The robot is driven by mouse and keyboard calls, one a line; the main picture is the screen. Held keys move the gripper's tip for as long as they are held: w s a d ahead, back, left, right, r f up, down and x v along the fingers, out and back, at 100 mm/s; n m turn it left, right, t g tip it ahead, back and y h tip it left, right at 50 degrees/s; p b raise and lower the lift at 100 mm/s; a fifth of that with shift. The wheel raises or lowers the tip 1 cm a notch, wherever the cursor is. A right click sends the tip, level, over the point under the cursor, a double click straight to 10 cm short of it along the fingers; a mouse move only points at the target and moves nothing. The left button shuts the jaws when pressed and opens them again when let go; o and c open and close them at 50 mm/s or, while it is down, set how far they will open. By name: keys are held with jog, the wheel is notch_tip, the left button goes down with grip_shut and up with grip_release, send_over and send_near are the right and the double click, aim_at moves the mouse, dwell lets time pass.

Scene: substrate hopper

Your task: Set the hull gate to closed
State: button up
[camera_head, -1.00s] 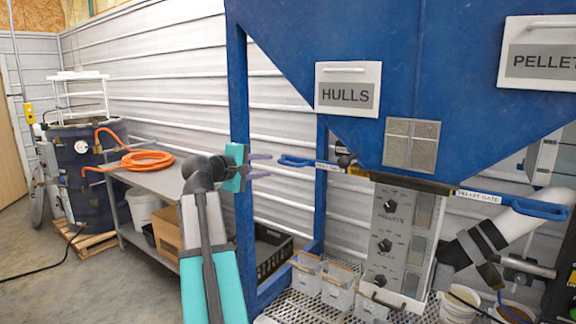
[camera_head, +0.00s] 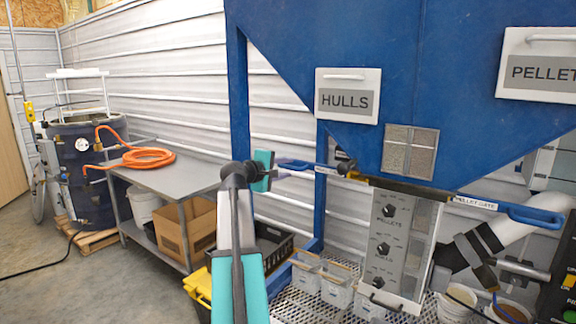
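The hull gate is a blue loop handle (camera_head: 301,166) on a bar with a white label (camera_head: 326,170). It sticks out to the left from under the blue hopper. The fingertips overlap the handle in the picture. I cannot tell whether they are open around it or shut on it. The pellet gate handle (camera_head: 537,215), also blue, sticks out on the right beside its label (camera_head: 474,202).
The blue hopper (camera_head: 400,60) and its left leg (camera_head: 238,100) stand close to my arm. A grey control panel (camera_head: 397,250) hangs below the hopper. Clear bins (camera_head: 337,288) sit on a grate. A metal table (camera_head: 190,178) with an orange hose (camera_head: 148,158) is at left.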

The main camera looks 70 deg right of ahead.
jog(key=shift+x, duration=1.05)
jog(key=shift+c, duration=0.3)
grip_shut()
